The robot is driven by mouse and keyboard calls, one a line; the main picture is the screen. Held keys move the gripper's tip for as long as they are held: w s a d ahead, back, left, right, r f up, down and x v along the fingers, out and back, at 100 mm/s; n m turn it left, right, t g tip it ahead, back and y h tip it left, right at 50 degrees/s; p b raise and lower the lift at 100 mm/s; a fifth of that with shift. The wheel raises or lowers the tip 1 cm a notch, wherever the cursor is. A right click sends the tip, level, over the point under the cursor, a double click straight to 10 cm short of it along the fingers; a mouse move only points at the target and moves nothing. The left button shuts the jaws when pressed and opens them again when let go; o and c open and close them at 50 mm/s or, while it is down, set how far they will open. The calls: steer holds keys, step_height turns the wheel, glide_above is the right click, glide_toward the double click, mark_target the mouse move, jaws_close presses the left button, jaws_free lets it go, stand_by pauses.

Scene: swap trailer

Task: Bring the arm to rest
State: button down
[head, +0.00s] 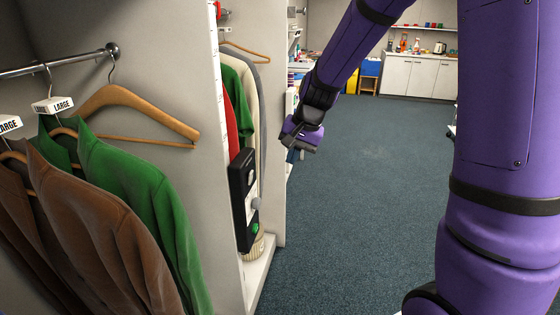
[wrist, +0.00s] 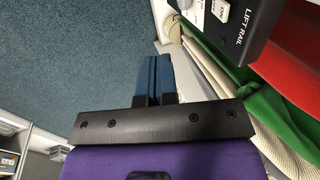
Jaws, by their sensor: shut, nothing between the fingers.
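My purple arm reaches from the right side of the head view across the aisle, with its end held in the air. My gripper (head: 293,150) is beyond and to the right of the wardrobe's divider wall. In the wrist view its two blue fingers (wrist: 156,62) lie side by side, shut, with nothing between them. They point over the blue carpet, apart from the garments. The fingers are small and partly hidden by the wrist in the head view.
A black control box (head: 243,199), labelled LIFT RAIL in the wrist view (wrist: 222,25), is on the divider's end. Green and brown jackets (head: 110,225) and an empty wooden hanger (head: 135,100) hang at left. The carpet aisle (head: 385,150) is clear; white cabinets (head: 415,75) stand at the back.

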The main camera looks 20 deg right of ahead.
steer(key=s+r+n+t+h, duration=0.15)
steer(key=s+r+n, duration=0.25)
steer(key=s+r, duration=0.85)
steer(key=s+d+r+n+t, duration=0.1)
steer(key=s, duration=0.6)
steer(key=s+d+r+n+h, duration=0.1)
steer(key=s+r+n, duration=0.1)
steer(key=s, duration=0.5)
steer(key=shift+s+d+r+t, duration=0.15)
steer(key=shift+s+d+t, duration=0.1)
steer(key=shift+t, duration=0.1)
